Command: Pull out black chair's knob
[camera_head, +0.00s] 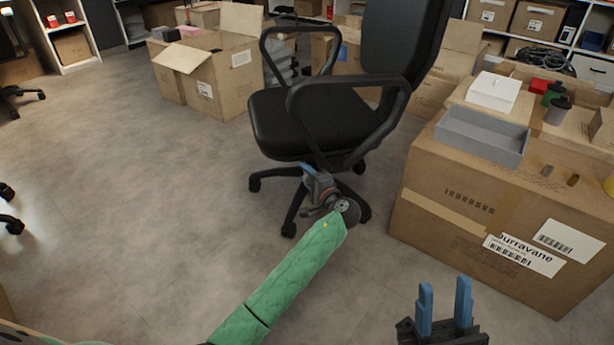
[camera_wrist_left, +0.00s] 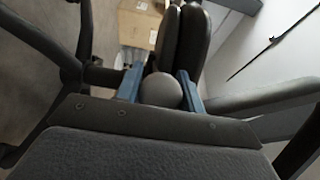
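The black chair (camera_head: 315,120) stands in the middle of the head view, with its seat, armrests and star base visible. My left gripper (camera_head: 306,170) is just under the front edge of its seat. In the left wrist view a round grey knob (camera_wrist_left: 161,91) sits between the blue fingers of my left gripper (camera_wrist_left: 161,88) and about fills the gap. Whether the fingers press on it is unclear. The knob cannot be made out in the head view. My right gripper (camera_head: 444,305) is open and empty, with its fingers pointing up, at the bottom right.
A large closed carton (camera_head: 480,225) stands close on the right, with a grey tray (camera_head: 484,136) and a white box (camera_head: 493,91) on top. An open carton (camera_head: 222,88) is behind the chair to the left. The floor (camera_head: 150,190) on the left is clear.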

